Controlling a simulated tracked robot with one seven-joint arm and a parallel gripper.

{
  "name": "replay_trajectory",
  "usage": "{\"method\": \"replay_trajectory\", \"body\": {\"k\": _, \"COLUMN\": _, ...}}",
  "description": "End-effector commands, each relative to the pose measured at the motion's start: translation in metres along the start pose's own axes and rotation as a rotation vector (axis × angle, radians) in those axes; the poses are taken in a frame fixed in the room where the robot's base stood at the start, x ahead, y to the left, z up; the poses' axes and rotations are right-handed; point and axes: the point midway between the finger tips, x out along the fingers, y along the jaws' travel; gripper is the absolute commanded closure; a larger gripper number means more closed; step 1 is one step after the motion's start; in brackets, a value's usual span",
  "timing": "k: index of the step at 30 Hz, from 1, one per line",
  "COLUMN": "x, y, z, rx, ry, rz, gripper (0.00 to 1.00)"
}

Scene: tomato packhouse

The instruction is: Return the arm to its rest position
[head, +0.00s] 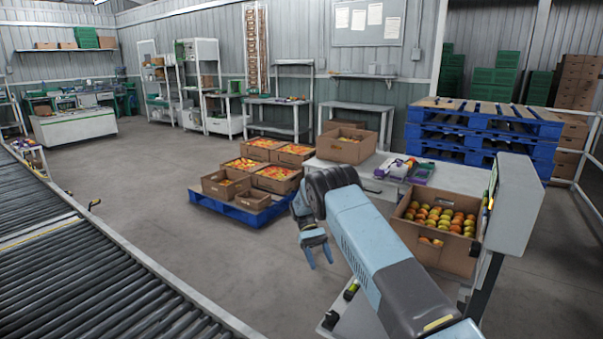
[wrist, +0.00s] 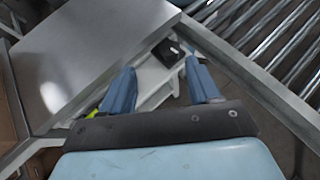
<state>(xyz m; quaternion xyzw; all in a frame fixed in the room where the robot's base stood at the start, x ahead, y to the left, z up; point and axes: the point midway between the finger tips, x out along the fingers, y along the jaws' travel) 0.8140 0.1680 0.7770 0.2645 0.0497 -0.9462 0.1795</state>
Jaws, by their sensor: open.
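My gripper (head: 319,256) hangs below the bent end of my blue and grey arm, near the middle of the head view. Its two blue fingers point down and stand apart with nothing between them. In the wrist view my gripper (wrist: 158,90) shows two separated blue fingers. Beyond them lie a pale metal frame and a small black part (wrist: 167,52). No object is held.
The roller conveyor (head: 90,270) runs along the left. A blue pallet (head: 245,212) with several tomato boxes stands beyond my gripper. A cardboard box of tomatoes (head: 425,252) is right of my arm. Stacked blue pallets (head: 480,135) stand behind. Open floor lies left of centre.

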Motion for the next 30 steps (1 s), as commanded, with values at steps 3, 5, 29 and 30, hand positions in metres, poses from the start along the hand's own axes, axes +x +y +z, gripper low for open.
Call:
{"method": "replay_trajectory", "body": {"k": 3, "x": -0.020, "y": 0.010, "z": 0.036, "rx": 0.012, "ry": 0.068, "rz": -0.017, "gripper": 0.39}}
{"method": "replay_trajectory", "body": {"k": 5, "x": -0.027, "y": 0.014, "z": 0.052, "rx": 0.017, "ry": 0.101, "rz": -0.025, "gripper": 0.39}}
{"method": "replay_trajectory", "body": {"k": 29, "x": -0.064, "y": 0.052, "z": 0.281, "rx": 0.103, "ry": 0.537, "rz": -0.105, "gripper": 0.39}}
{"method": "replay_trajectory", "body": {"k": 30, "x": -0.063, "y": 0.053, "z": 0.292, "rx": 0.109, "ry": 0.560, "rz": -0.108, "gripper": 0.39}}
